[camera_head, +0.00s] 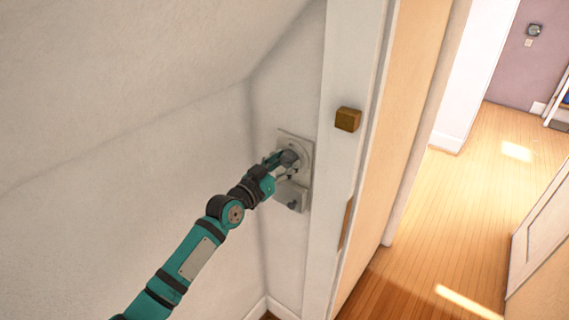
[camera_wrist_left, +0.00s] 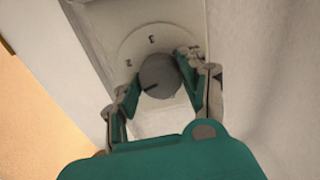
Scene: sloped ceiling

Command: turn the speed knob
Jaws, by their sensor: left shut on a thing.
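The speed knob is a round grey dial (camera_wrist_left: 159,75) on a pale wall plate (camera_head: 306,147). In the left wrist view it has a dark pointer line toward the lower left, and dark marks stand on the dial face above it. My left gripper (camera_head: 287,160) reaches the plate from the lower left and is shut on the knob. In the left wrist view its teal fingers (camera_wrist_left: 158,93) lie on both sides of the knob. The fingers partly hide the plate. My right gripper is in neither view.
A second small plate (camera_head: 292,197) sits just below the knob plate. A white door frame (camera_head: 345,60) with a wooden block (camera_head: 347,119) stands close on the right. Beyond it is an open wooden floor (camera_head: 480,190). A sloped wall (camera_head: 120,80) rises on the left.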

